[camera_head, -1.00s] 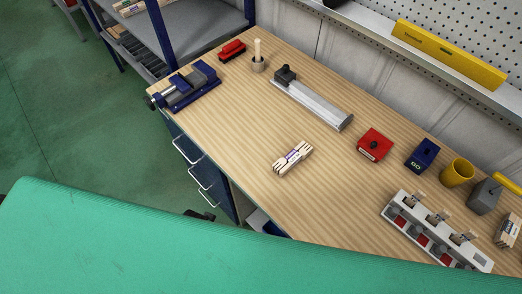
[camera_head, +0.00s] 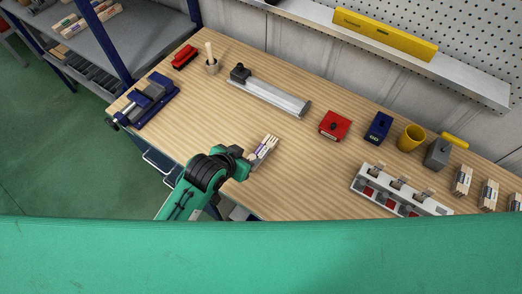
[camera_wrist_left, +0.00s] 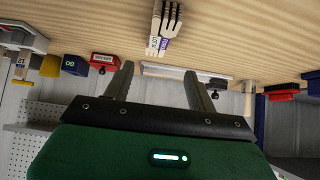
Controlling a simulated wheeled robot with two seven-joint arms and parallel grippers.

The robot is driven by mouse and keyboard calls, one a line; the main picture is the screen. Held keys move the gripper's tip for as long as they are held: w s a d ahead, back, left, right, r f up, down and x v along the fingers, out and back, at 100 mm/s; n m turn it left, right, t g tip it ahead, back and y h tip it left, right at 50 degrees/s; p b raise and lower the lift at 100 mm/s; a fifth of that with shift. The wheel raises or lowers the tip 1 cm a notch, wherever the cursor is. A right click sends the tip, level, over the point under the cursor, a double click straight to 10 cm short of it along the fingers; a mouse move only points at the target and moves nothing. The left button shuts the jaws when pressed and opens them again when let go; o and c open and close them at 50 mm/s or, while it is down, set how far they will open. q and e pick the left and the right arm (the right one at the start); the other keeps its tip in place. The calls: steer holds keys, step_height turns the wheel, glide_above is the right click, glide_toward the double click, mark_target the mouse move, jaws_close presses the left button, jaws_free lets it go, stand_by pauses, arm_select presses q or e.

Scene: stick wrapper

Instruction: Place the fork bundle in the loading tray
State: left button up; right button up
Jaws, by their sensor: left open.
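The fork bundle (camera_head: 265,147), pale wooden forks with a white and purple band, lies on the bench. It also shows at the top of the left wrist view (camera_wrist_left: 163,32). My left gripper (camera_head: 248,161) is close to the bundle's near end in the head view. In the left wrist view its two fingers are spread (camera_wrist_left: 158,70), with the bundle beyond the tips and nothing between them. A white rack with red parts (camera_head: 402,191) and a long grey metal channel (camera_head: 270,97) are in view; I cannot tell which is the loading tray. My right gripper is out of view.
A red box (camera_head: 334,125), a blue box (camera_head: 378,128), a yellow cup (camera_head: 411,138) and a grey block with a yellow handle (camera_head: 440,152) stand at the right. A blue vise (camera_head: 150,99) is at the left. The bench (camera_head: 310,172) right of the bundle is clear.

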mark_target(261, 151)
arm_select(q)
steer(key=p+x, duration=0.1)
steer(key=x, duration=0.5)
steer(key=shift+w+d+f+p, duration=0.15)
steer(key=shift+f+p, duration=0.05)
steer(key=shift+p, duration=0.3)
steer(key=p+x, duration=0.2)
steer(key=x, duration=0.1)
steer(key=shift+d+f, duration=0.2)
steer(key=shift+f, duration=0.2)
steer(key=shift+w+d+f, duration=0.15)
steer(key=shift+w+f, duration=0.15)
steer(key=shift+f, duration=0.05)
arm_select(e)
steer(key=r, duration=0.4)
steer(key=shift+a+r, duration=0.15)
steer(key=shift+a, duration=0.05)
arm_select(q)
steer(key=shift+c, duration=0.3)
steer(key=c, duration=1)
steer(key=shift+c, duration=0.6)
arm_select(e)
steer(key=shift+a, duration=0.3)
arm_select(q)
steer(key=shift+r, duration=0.1)
